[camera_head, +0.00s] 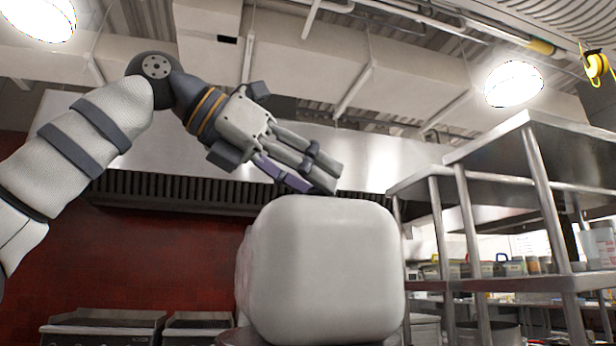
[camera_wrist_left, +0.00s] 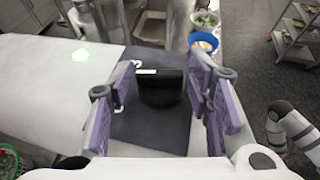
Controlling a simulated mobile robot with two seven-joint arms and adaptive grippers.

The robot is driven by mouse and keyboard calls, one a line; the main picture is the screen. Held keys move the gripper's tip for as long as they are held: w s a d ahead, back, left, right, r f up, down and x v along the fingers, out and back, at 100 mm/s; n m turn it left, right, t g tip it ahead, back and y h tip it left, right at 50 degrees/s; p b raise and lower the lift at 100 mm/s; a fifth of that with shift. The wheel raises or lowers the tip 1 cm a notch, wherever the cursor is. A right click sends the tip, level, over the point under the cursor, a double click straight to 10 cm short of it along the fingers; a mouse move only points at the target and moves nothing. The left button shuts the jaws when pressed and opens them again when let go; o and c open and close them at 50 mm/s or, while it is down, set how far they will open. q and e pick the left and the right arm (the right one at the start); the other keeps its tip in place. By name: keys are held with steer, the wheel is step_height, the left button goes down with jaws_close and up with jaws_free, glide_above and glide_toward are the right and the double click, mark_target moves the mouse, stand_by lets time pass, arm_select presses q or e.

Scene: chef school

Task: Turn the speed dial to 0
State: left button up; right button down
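The speed dial (camera_wrist_left: 162,93) is a dark round knob with a pale marker line at its far left edge, on a dark panel (camera_wrist_left: 150,129) in the left wrist view. White markings beside it are partly hidden and I cannot read them. My left gripper (camera_wrist_left: 162,100) is open, with its purple pads on either side of the dial and a visible gap to each. In the head view my left gripper (camera_head: 316,181) reaches down behind the top of a white rounded appliance (camera_head: 325,270), which hides the dial.
A metal shelf rack (camera_head: 520,150) stands at the right. Dark grills (camera_head: 105,325) line the red wall at the left.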

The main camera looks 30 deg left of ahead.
arm_select(q)
steer(key=c, duration=0.5)
steer(key=shift+d+n+t+y, duration=0.25)
steer(key=shift+n+t+y, duration=0.05)
steer(key=shift+n+y, duration=0.75)
steer(key=shift+c, duration=0.2)
steer(key=n+y, duration=0.3)
steer(key=y, duration=0.1)
steer(key=shift+s+d+t, duration=0.1)
steer(key=shift+d+t, duration=0.05)
steer(key=shift+t, duration=0.25)
steer(key=o, duration=1.1)
steer(key=shift+o, duration=0.2)
